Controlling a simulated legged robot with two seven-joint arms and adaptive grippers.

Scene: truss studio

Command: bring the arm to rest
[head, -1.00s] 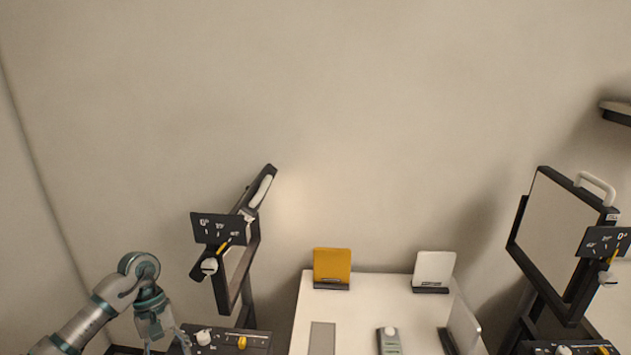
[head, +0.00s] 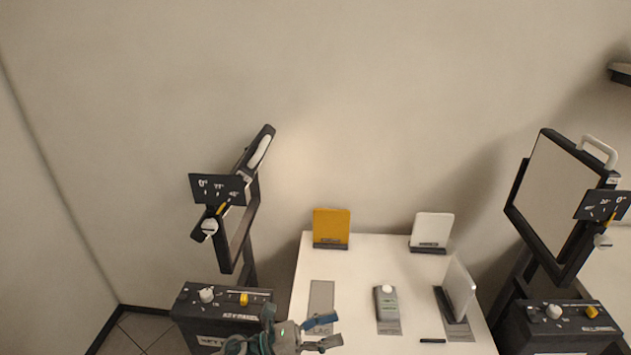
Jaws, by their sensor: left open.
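My left gripper (head: 329,332) shows at the bottom of the head view, a little left of the middle. Its two teal-grey fingers point to the right and stand apart, with nothing between them. It is in front of the near left part of the white table (head: 352,268); I cannot tell its height above the table. The rest of my left arm is mostly cut off by the bottom edge. My right gripper is not in view.
A left light panel on a stand (head: 242,220) rises behind a dark control box (head: 222,303). A right panel (head: 555,200) stands above another box (head: 565,325). The table holds a yellow card (head: 331,226), white cards (head: 432,229), and a grey handheld meter (head: 386,303).

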